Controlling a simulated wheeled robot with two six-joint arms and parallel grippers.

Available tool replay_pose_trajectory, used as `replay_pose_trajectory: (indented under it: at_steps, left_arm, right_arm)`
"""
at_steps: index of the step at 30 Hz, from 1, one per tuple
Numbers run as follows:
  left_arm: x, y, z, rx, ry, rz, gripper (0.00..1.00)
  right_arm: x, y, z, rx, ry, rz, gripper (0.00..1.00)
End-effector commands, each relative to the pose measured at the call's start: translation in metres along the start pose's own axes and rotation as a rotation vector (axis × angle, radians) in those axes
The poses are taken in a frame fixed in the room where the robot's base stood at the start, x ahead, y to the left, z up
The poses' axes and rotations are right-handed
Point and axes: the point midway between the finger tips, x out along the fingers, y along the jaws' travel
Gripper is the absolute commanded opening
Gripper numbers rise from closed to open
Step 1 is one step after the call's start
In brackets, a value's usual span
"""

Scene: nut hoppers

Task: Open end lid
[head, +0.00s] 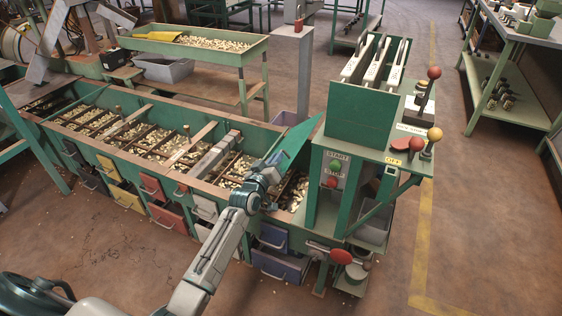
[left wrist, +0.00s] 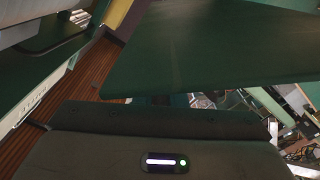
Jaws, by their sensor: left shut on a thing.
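The end lid (head: 298,142) is a flat green panel at the right end of the long hopper bench, beside the control stand. It is tilted up, and nuts in the compartment below it are exposed. My left gripper (head: 275,165) is shut on the lid's near left edge. In the left wrist view the lid (left wrist: 215,50) fills the upper right as a dark green sheet close to the camera. The fingertips are hard to make out there. My right gripper is not in view.
The hopper bench (head: 70,118) has several open compartments of nuts and coloured drawers along its front. The green control stand (head: 355,105) with START and STOP buttons and ball-topped levers stands close right of the lid. Floor in front is clear.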

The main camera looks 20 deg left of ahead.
Motion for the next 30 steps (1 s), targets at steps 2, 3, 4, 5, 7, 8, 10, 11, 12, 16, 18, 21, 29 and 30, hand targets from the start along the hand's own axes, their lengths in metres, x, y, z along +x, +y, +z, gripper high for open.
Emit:
replay_pose_trajectory:
  at_steps: [2, 3, 4, 5, 7, 8, 10, 11, 12, 16, 18, 21, 29, 30]
  left_arm:
    - [0.000, -0.005, -0.016, -0.057, 0.001, -0.002, 0.00]
    - [0.000, -0.008, -0.022, -0.097, 0.001, -0.002, 0.00]
    - [0.000, -0.011, -0.026, -0.124, 0.001, -0.002, 0.00]
    - [0.000, -0.014, -0.030, -0.153, 0.001, -0.002, 0.00]
    - [0.000, -0.022, -0.039, -0.220, 0.001, -0.002, 0.00]
    - [0.000, -0.025, -0.043, -0.249, 0.000, -0.002, 0.00]
    - [0.000, -0.033, -0.051, -0.316, 0.001, -0.002, 0.00]
    - [0.000, -0.037, -0.054, -0.345, 0.000, -0.002, 0.00]
    - [0.000, -0.042, -0.059, -0.382, 0.001, -0.002, 0.00]
    - [0.000, -0.059, -0.071, -0.507, 0.000, -0.002, 0.00]
    - [0.000, -0.070, -0.077, -0.573, 0.000, -0.002, 0.00]
    - [0.000, -0.084, -0.084, -0.664, 0.001, -0.003, 0.00]
    - [0.000, -0.110, -0.096, -0.834, 0.001, -0.002, 0.00]
    - [0.000, -0.112, -0.097, -0.851, 0.001, -0.002, 0.00]
  right_arm:
    - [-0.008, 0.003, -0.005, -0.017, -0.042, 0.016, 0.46]
    - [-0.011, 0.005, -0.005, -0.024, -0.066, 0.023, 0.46]
    - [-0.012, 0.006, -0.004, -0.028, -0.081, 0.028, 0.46]
    - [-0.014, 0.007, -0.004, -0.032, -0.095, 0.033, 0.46]
    - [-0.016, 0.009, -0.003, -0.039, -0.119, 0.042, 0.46]
    - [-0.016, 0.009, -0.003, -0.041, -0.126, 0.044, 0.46]
    - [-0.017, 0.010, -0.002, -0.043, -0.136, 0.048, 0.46]
    - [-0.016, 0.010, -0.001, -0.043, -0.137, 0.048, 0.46]
    - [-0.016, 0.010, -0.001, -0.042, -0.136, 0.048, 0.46]
    - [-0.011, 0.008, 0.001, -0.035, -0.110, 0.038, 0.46]
    - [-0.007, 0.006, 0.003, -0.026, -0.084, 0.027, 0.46]
    - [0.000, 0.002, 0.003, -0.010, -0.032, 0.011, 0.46]
    - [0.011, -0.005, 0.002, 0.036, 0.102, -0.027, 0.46]
    - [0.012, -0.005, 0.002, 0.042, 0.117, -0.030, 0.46]
